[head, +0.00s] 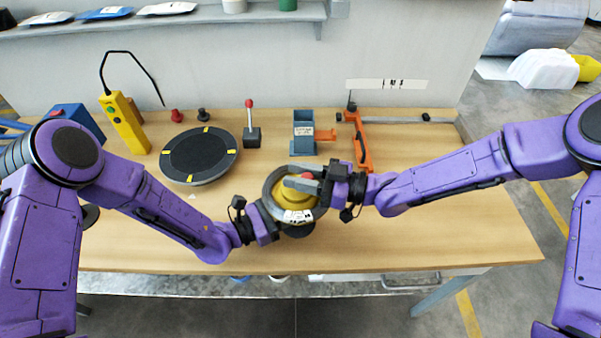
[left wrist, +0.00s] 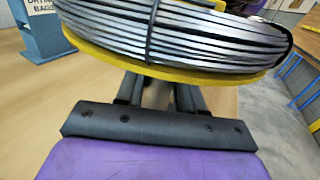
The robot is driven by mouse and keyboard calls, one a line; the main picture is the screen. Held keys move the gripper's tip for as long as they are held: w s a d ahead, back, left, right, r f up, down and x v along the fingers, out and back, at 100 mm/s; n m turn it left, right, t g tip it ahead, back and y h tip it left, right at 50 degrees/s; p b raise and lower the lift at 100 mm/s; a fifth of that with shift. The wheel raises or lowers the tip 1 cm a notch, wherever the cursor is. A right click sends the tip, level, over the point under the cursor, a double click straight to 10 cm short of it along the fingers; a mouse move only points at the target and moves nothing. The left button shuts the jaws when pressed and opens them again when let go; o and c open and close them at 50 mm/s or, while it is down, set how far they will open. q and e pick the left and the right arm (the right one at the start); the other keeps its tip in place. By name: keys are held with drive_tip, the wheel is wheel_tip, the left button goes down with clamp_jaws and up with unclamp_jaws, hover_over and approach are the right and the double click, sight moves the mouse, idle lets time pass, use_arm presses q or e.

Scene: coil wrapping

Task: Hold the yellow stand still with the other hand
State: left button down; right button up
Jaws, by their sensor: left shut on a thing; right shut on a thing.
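The yellow stand (head: 291,196) is near the front middle of the table, with a grey wire coil (head: 270,186) around its yellow hub. In the left wrist view the coil (left wrist: 170,35) rests on the stand's yellow disc (left wrist: 185,73). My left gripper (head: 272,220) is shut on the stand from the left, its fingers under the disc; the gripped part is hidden. My right gripper (head: 304,178) reaches over the hub from the right, shut on a red knob (head: 306,175) that is mostly hidden between its fingers.
Behind stand a black round turntable (head: 200,153), a red-topped lever (head: 251,128), a blue-grey dispenser (head: 304,132) and an orange clamp tool (head: 358,138). A yellow pendant (head: 124,122) stands at the left. The table's right side (head: 470,220) is clear.

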drive_tip(key=n+g, duration=0.2)
drive_tip(key=g, duration=0.1)
drive_tip(key=n+g, duration=0.1)
drive_tip(key=g, duration=0.2)
drive_tip(key=n+g, duration=0.2)
drive_tip(key=shift+s+n+g, duration=0.3)
drive_tip(key=shift+g, duration=0.1)
drive_tip(key=n+g, duration=0.1)
drive_tip(key=n+g+h, duration=0.1)
drive_tip(key=g, duration=0.1)
drive_tip(key=n+g, duration=0.1)
drive_tip(key=shift+s+f, duration=0.1)
drive_tip(key=shift+s, duration=0.2)
drive_tip(key=shift+s+d+f+n+g+h, duration=0.1)
drive_tip(key=shift+n+g+h, duration=0.25)
drive_tip(key=shift+g, duration=0.2)
drive_tip(key=shift+s+d+n+g+h, duration=0.1)
drive_tip(key=shift+n+g+h, duration=0.25)
drive_tip(key=shift+g, duration=0.2)
drive_tip(key=shift+n+g+h, duration=0.3)
drive_tip(key=shift+g, duration=0.1)
drive_tip(key=o, duration=1)
drive_tip(key=shift+c, duration=0.2)
drive_tip(key=shift+a, duration=0.1)
